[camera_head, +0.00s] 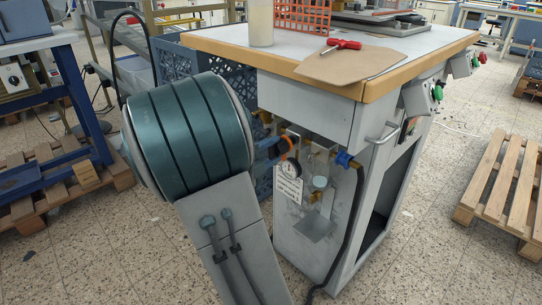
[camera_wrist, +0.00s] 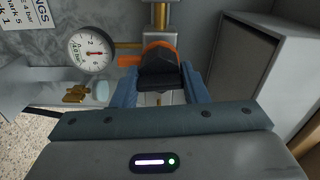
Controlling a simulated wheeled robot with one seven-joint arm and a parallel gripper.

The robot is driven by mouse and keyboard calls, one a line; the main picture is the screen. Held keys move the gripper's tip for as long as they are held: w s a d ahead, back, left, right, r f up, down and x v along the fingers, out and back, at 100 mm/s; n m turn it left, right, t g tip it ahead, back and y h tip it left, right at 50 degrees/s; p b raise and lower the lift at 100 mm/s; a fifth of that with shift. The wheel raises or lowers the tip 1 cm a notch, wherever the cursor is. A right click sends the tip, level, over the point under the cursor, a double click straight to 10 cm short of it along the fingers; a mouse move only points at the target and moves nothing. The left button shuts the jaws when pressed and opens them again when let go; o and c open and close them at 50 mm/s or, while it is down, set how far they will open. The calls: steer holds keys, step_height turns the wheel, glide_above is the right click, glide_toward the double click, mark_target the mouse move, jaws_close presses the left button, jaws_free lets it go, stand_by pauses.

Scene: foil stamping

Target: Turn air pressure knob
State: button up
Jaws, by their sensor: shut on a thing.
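In the wrist view, a black knob (camera_wrist: 158,68) with an orange collar (camera_wrist: 160,47) sits between the blue fingers of my gripper (camera_wrist: 160,84). My gripper is shut on the knob, with one finger on each side. The knob joins brass and grey pipework on the cabinet. A round white pressure gauge (camera_wrist: 91,50) is left of the knob. In the head view, the orange collar (camera_head: 291,140) shows beside the gauge (camera_head: 290,168). My arm hides most of my gripper there, and the knob is mostly hidden.
A blue fitting (camera_head: 345,159) and a black hose (camera_head: 354,215) are right of the gauge. The grey cabinet (camera_head: 312,225) carries a table top with a red-handled tool (camera_head: 342,45) and brown sheet (camera_head: 350,66). A pallet (camera_head: 507,190) lies at right. Floor between is clear.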

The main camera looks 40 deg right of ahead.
stand_by(0.4)
steer(key=o, duration=1)
steer(key=a+p, duration=0.1)
steer(key=a, duration=0.3)
steer(key=a+p, duration=0.1)
steer(key=a, duration=0.4)
steer(key=s+a+p, duration=0.1)
steer(key=a, duration=0.3)
steer(key=shift+a, duration=0.4)
